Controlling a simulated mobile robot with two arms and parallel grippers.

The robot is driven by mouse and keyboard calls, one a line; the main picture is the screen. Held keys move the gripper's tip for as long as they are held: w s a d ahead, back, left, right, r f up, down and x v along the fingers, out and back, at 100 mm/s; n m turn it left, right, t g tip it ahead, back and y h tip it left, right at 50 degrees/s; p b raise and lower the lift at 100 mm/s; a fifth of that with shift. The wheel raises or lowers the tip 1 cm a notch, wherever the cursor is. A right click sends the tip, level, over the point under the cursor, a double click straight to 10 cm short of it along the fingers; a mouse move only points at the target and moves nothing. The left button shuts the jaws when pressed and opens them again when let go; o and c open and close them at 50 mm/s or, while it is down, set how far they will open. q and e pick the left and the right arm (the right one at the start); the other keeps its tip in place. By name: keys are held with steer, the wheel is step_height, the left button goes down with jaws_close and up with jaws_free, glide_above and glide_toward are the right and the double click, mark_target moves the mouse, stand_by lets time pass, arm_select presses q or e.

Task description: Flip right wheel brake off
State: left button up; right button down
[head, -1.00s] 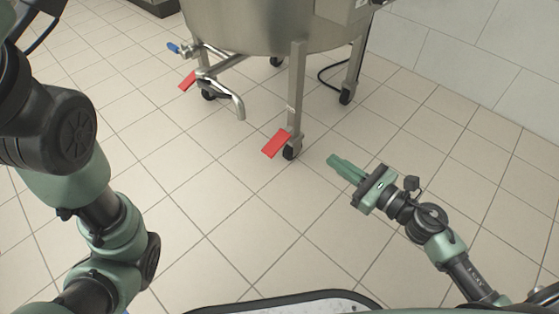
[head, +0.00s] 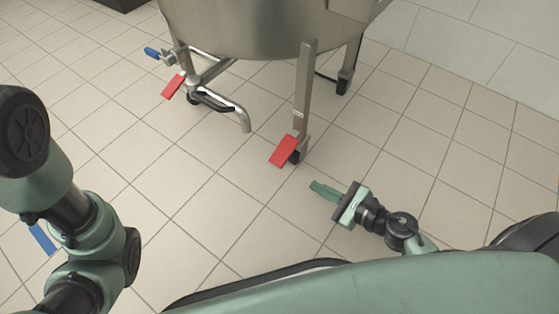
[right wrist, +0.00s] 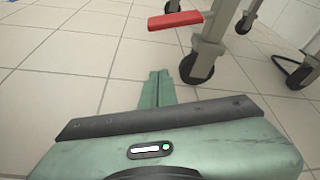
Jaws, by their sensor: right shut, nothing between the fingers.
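The right wheel brake is a red pedal (head: 284,151) on the front right leg of the steel tank, above its black caster (head: 295,157). In the right wrist view the red pedal (right wrist: 175,20) sticks out to the left of the leg, roughly level, with the caster wheel (right wrist: 197,68) below it. My right gripper (head: 314,186) is shut and empty, low over the floor, in front of and slightly right of the pedal, apart from it. Its fingertips show in the right wrist view (right wrist: 159,75). My left arm shows at the left; its gripper is out of view.
The steel tank (head: 255,30) stands on legs with casters. A second red pedal (head: 173,86) is on the left leg.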

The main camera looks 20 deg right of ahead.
mark_target(284, 151)
steer(key=shift+s, duration=0.1)
steer(key=x, duration=1)
steer(key=shift+w+a, duration=0.1)
steer(key=shift+w, duration=0.1)
steer(key=shift+s+a+r+p, duration=0.15)
steer(key=shift+s+r+p, duration=0.05)
steer(key=shift+r+p, duration=0.55)
steer(key=shift+s+a+r+p, duration=0.15)
steer(key=shift+s+r+p, duration=0.1)
steer(key=shift+r+p, duration=0.45)
steer(key=shift+s+a+r+p, duration=0.2)
steer(key=shift+r+p, duration=0.3)
steer(key=shift+p, duration=0.4)
